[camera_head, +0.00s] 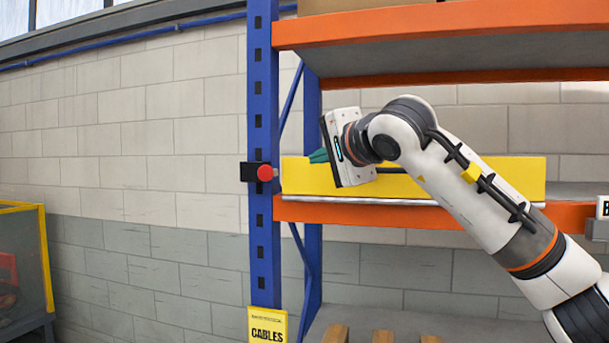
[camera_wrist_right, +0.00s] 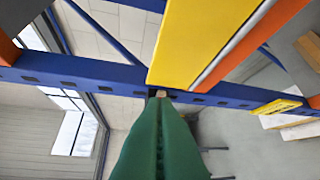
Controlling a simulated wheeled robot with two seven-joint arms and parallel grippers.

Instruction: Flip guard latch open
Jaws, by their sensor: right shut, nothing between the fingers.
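A yellow guard panel (camera_head: 450,180) runs along the middle shelf, its left end near the blue post (camera_head: 263,120). My right gripper (camera_head: 318,156) is in front of the panel's left part, with its green fingers pointing left toward the post. In the right wrist view the green fingers (camera_wrist_right: 158,108) are together and hold nothing. Just beyond their tips a small tan piece (camera_wrist_right: 161,92) shows at the post beside the yellow panel (camera_wrist_right: 205,40). I cannot tell whether it is the latch, or whether the fingers touch it. My left gripper is not in view.
A red button (camera_head: 265,173) sticks out from the post, close left of the gripper. An orange shelf beam (camera_head: 400,30) runs above. A yellow CABLES sign (camera_head: 267,325) hangs low on the post. A yellow-framed cage (camera_head: 45,255) stands at far left.

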